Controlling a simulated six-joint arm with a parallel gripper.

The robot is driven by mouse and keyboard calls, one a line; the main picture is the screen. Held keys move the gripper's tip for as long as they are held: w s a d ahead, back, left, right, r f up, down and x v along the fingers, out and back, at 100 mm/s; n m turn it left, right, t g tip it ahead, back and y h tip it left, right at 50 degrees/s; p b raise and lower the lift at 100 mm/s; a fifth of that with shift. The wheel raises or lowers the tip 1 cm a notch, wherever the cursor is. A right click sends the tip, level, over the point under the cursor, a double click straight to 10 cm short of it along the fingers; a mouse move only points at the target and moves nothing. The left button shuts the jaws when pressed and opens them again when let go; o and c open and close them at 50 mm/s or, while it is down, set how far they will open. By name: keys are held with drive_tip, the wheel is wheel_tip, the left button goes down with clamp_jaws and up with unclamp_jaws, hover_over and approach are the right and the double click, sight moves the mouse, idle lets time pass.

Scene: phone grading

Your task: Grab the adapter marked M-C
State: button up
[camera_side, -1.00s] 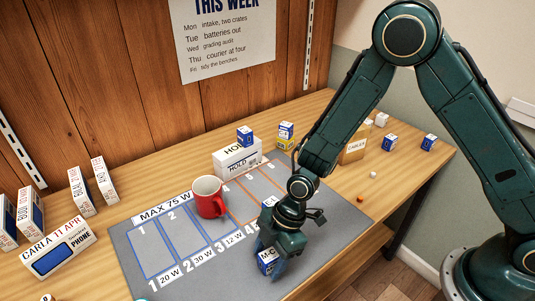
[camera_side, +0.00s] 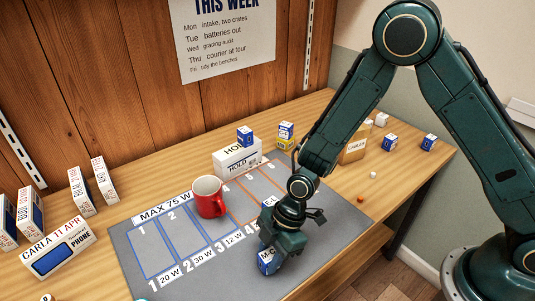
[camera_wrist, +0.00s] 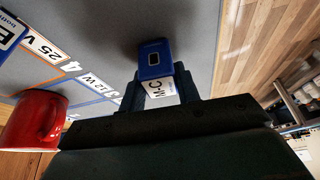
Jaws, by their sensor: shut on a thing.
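The adapter marked M-C (camera_side: 266,262) is a small blue and white block at the front of the grey mat (camera_side: 200,283). My gripper (camera_side: 277,257) is over it from above, fingers down, and partly hides it in the side view.
A red mug (camera_side: 208,197) stands on the mat to the left of my gripper. Another blue and white block (camera_side: 269,203) stands behind the gripper. A HOLD box (camera_side: 237,157) with a small block on it is at the back. Phone boxes (camera_side: 58,247) stand at left.

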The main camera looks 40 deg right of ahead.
sight(269, 254)
drive_tip(key=shift+r, duration=0.15)
wheel_tip(269, 254, up, 20)
idle(0.7)
idle(0.5)
